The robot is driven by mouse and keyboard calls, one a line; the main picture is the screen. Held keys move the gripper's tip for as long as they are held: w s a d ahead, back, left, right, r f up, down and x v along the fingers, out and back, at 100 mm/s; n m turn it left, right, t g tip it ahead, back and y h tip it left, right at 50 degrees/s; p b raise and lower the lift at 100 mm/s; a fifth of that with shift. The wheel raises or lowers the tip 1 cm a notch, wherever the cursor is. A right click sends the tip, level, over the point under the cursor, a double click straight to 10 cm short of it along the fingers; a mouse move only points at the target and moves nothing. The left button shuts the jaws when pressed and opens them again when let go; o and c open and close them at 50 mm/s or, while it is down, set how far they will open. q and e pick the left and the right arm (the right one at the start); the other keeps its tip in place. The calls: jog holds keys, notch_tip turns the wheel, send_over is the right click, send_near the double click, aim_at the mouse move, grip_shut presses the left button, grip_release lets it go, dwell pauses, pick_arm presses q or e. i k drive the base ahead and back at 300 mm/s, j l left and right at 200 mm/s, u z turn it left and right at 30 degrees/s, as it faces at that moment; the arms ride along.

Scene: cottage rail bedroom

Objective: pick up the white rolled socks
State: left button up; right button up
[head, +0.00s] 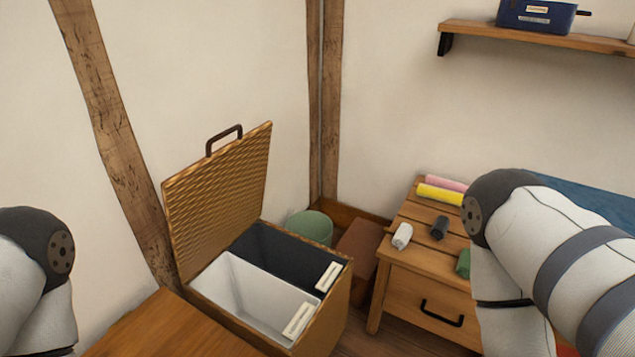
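The white rolled socks (402,236) lie on the front left part of the slatted top of a wooden nightstand (403,260), close to its left edge. A dark grey roll (439,228) lies just to their right, a small gap apart. My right arm comes in from the right and covers the right side of the nightstand; its gripper is out of view. My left arm shows only at the left edge, and its gripper is also out of view.
A yellow roll (440,194), a pink roll (446,183) and a green item (463,263) share the nightstand. An open wicker hamper (218,193) with white and dark compartments stands to the left. A wall shelf (540,38) holds a blue box (536,16).

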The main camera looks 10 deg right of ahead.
aim_at(402, 237)
jog(key=i+l+z, duration=0.1)
jog(key=z, duration=0.35)
jog(key=i+l+z, duration=0.1)
jog(key=z, duration=0.3)
jog(key=i+l+z, duration=0.15)
jog(key=z, duration=0.3)
jog(key=i+z, duration=0.1)
jog(key=z, duration=0.3)
jog(key=l, duration=0.05)
